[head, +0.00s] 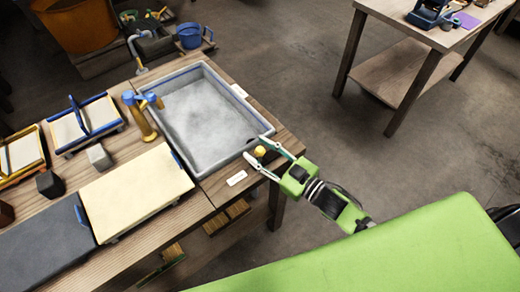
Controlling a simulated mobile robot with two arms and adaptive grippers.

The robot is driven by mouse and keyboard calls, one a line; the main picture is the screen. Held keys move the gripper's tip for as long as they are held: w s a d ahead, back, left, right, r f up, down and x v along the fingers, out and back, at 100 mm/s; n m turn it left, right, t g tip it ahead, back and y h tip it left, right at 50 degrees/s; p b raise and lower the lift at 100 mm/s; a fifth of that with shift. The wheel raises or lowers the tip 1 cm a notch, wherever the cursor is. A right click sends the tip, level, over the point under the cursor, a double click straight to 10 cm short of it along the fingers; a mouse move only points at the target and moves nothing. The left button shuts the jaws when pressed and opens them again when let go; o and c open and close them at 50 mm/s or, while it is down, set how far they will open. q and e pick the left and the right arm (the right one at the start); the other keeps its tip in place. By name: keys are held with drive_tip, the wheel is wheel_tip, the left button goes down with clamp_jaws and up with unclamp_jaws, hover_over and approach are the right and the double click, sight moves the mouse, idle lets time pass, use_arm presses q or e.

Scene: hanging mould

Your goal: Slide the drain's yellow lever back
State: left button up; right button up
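The yellow lever (260,151) is a small rounded knob at the near right corner of the grey basin (262,122). My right gripper (259,152) is open, its two fingers spread on either side of the yellow lever. Whether the fingers touch it I cannot tell. The basin is a shallow rectangular tub with a pale, cloudy floor, set in the wooden table. My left gripper is not in the picture.
A blue and orange tap (143,112) stands at the basin's left. A blue bucket (190,37) stands behind.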

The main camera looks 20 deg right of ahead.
clamp_jaws()
drive_tip(key=d, duration=0.2)
drive_tip(key=w+d, duration=0.1)
drive_tip(key=d, duration=0.1)
drive_tip(key=w+d, duration=0.1)
drive_tip(key=d, duration=0.1)
drive_tip(key=shift+w, duration=0.1)
unclamp_jaws()
drive_tip(key=shift+d, duration=0.1)
drive_tip(key=shift+s+d+f, duration=0.1)
drive_tip(key=shift+s, duration=0.2)
drive_tip(key=v, duration=1.1)
drive_tip(key=shift+d, duration=0.25)
drive_tip(key=shift+s, duration=0.15)
